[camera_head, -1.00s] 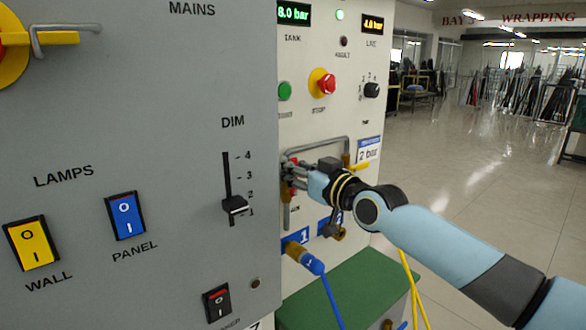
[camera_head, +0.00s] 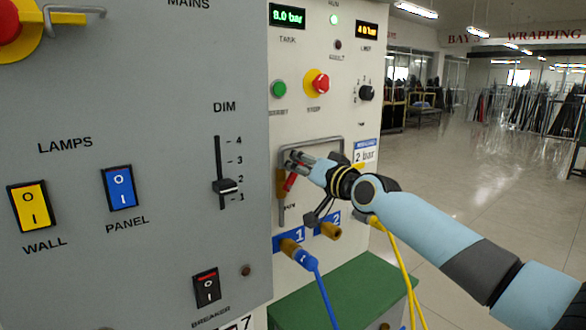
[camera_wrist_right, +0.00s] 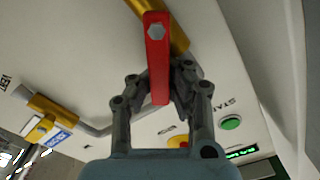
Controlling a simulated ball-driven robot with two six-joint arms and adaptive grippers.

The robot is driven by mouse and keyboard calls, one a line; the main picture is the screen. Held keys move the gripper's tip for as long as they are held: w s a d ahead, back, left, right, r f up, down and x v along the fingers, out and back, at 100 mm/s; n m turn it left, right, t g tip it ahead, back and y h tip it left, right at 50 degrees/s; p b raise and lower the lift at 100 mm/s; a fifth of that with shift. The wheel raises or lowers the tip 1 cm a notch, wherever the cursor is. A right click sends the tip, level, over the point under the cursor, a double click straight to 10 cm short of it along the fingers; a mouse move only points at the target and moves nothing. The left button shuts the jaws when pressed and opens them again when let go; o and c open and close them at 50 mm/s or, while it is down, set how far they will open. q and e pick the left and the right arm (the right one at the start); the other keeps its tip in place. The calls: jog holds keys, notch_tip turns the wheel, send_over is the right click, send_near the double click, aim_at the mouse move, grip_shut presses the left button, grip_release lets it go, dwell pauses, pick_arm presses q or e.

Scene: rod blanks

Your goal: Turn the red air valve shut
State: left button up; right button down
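The red valve lever (camera_head: 290,182) is on a brass valve body (camera_head: 281,184) in a vertical pipe on the pale panel. In the right wrist view the red lever (camera_wrist_right: 158,60) lies at a slant to the brass body (camera_wrist_right: 178,35), neither in line with it nor square across it. My right gripper (camera_head: 292,160) is at the lever. In the wrist view its two fingers (camera_wrist_right: 162,84) sit close against both sides of the lever's free end. The fingers hide part of the lever in the head view. My left gripper is not in view.
A grey pipe (camera_head: 318,140) loops above my right gripper. Brass outlets and a blue hose (camera_head: 318,275) are below, above a green top (camera_head: 340,290). A grey switch cabinet (camera_head: 150,250) fills the left.

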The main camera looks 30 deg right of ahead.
aim_at(297, 137)
jog(key=shift+d+f+m+b, duration=0.4)
jog(key=shift+f+m, duration=0.5)
jog(key=shift+m, duration=0.9)
jog(key=shift+d+f+m+b, duration=0.4)
jog(key=shift+f+m, duration=0.5)
jog(key=shift+m, duration=0.9)
jog(key=shift+d+f+m+b, duration=0.4)
jog(key=shift+f+m, duration=0.5)
jog(key=shift+m, duration=0.9)
jog(key=shift+a, duration=0.1)
jog(key=c, duration=1.2)
grip_release()
jog(key=shift+s+r, duration=0.35)
jog(key=shift+s, duration=0.15)
jog(key=shift+c, duration=0.2)
jog(key=shift+w, duration=0.2)
notch_tip(297, 137, up, 10)
